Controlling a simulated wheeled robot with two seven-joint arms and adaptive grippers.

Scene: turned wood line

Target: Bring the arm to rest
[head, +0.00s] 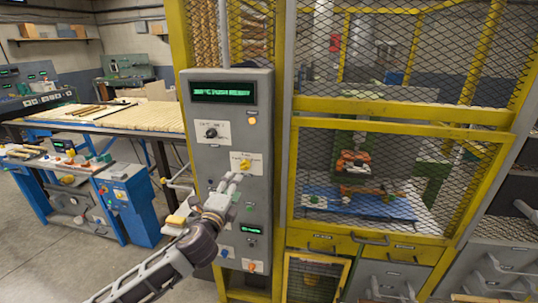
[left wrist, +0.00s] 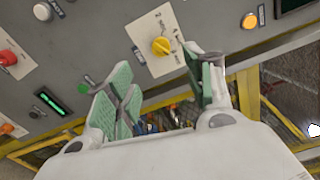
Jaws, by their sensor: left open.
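My left gripper (head: 232,184) is in front of the grey control panel (head: 262,120), just below the yellow knob (head: 245,166). In the left wrist view, my left gripper (left wrist: 160,72) has its two green-padded fingers spread wide, with nothing between them. The yellow knob (left wrist: 161,45) on its white plate shows just beyond the fingertips, apart from them. My right gripper is in neither view.
A yellow-framed mesh cage (head: 400,112) stands right of the panel, with a machine (head: 355,165) inside. A wooden-topped bench (head: 100,118) and a blue machine (head: 130,205) stand left. Open grey floor (head: 40,260) lies at lower left.

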